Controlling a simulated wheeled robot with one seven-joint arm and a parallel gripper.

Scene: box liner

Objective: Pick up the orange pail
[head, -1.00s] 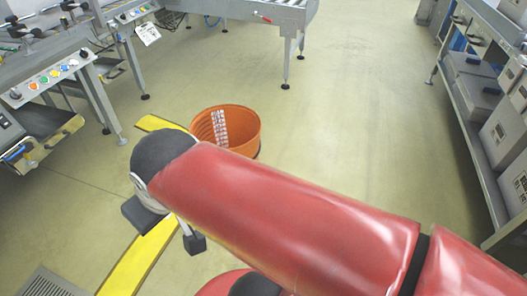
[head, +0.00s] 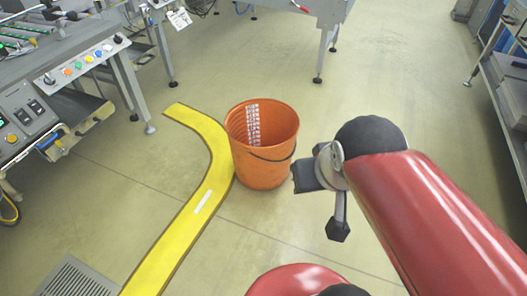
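The orange pail (head: 262,165) stands upright on the floor near the middle of the head view, at the right edge of the yellow line. It has a dark handle hanging across its front and a white label strip on its inside wall. My gripper (head: 318,205) is to the right of the pail and nearer to me, at the end of my red arm. Two dark finger pads show, one near the pail's right side and one lower, with a gap between them. Nothing is seen between them. I cannot tell whether the gripper touches the pail.
A yellow floor line (head: 190,215) curves past the pail's left side. A machine with coloured buttons (head: 88,59) stands at the left, and a conveyor table (head: 290,15) at the back. A shelf unit (head: 505,90) is at the right. A floor grate (head: 70,280) lies at lower left.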

